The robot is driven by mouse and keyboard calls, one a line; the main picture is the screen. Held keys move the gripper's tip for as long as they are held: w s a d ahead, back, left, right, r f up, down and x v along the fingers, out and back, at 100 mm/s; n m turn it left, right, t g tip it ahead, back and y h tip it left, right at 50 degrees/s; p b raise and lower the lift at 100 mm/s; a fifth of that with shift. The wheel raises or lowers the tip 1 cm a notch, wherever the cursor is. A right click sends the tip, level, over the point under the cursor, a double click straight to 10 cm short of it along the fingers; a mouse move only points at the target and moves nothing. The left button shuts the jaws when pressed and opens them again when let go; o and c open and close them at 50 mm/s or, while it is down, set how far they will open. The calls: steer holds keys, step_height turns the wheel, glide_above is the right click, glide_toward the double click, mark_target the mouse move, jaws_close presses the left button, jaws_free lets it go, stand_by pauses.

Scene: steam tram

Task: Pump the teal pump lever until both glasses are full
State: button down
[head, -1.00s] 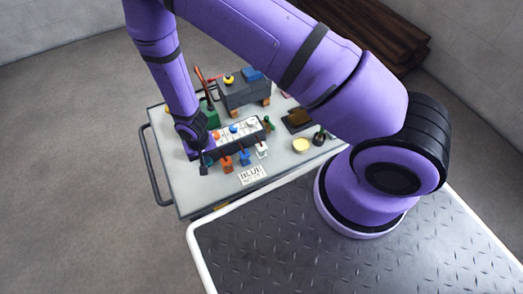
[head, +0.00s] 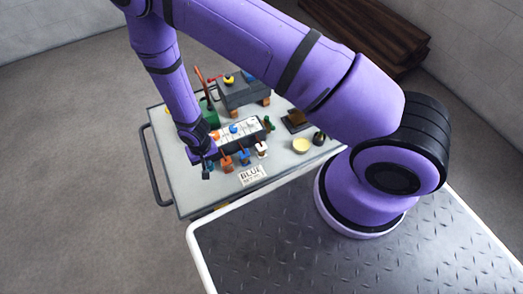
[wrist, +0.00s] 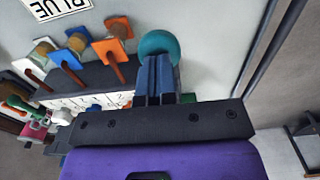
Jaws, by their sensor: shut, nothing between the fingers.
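The teal round knob (wrist: 158,44) shows in the wrist view, right at the tips of my shut gripper (wrist: 156,62). The fingertips overlap the knob's lower part in the picture; I cannot tell whether they touch it. The rest of the lever is hidden behind the fingers. In the head view my gripper (head: 206,172) is at the front left of the cart top, left of the orange-tagged lever (head: 226,163). I cannot make out the glasses or their level in either view.
Orange, blue (head: 243,157) and white (head: 262,149) tagged levers stand in a row along a dark box with a white top (head: 248,128). A card reading BLUE (head: 252,175) lies in front. A yellow bowl (head: 301,146) and dark bottle (head: 319,138) are to the right.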

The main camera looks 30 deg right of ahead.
steer(key=shift+f, duration=0.45)
steer(key=shift+r, duration=2.35)
stand_by(0.7)
stand_by(0.5)
stand_by(1.8)
stand_by(0.5)
step_height(320, 180, up, 7)
stand_by(0.8)
